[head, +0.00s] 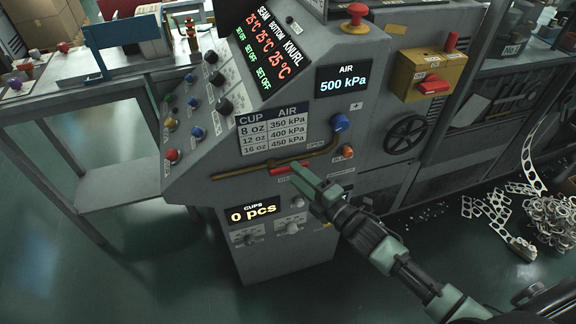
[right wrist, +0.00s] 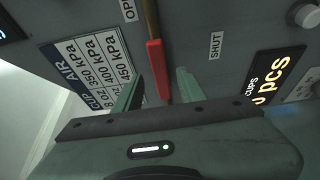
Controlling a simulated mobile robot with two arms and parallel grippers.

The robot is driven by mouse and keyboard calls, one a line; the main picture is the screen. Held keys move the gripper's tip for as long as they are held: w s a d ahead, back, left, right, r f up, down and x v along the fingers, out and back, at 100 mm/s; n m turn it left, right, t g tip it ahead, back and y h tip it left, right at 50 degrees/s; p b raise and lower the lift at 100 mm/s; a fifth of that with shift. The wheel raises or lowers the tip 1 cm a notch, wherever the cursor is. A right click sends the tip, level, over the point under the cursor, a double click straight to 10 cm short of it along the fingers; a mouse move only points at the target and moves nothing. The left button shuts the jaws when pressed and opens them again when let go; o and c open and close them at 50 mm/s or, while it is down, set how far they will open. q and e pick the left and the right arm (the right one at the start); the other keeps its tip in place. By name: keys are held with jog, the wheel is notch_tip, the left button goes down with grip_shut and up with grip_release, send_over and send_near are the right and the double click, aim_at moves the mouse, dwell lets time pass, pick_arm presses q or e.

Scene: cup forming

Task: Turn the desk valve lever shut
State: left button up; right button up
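The red valve lever (head: 289,169) is on the front of the grey machine desk, by a brass pipe (head: 235,175). In the right wrist view the red lever (right wrist: 157,68) lies roughly in line with the brass pipe, between an OPEN label and a SHUT label (right wrist: 215,45). My right gripper (head: 305,178) is at the lever, its green fingers pointing toward the panel. In the right wrist view the gripper (right wrist: 159,90) is open, with one finger on each side of the lever's end and visible gaps. My left gripper is not in view.
A blue knob (head: 339,122), an orange button (head: 348,152) and a black handwheel (head: 405,135) sit near the lever. The counter display (head: 252,213) is below, reading 0 pcs. Metal scrap (head: 545,220) lies on the floor at right. Floor at lower left is clear.

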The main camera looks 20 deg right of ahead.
aim_at(291, 171)
jog(key=shift+x, duration=1.95)
jog(key=shift+s, duration=0.1)
grip_shut()
jog(key=shift+f, duration=0.1)
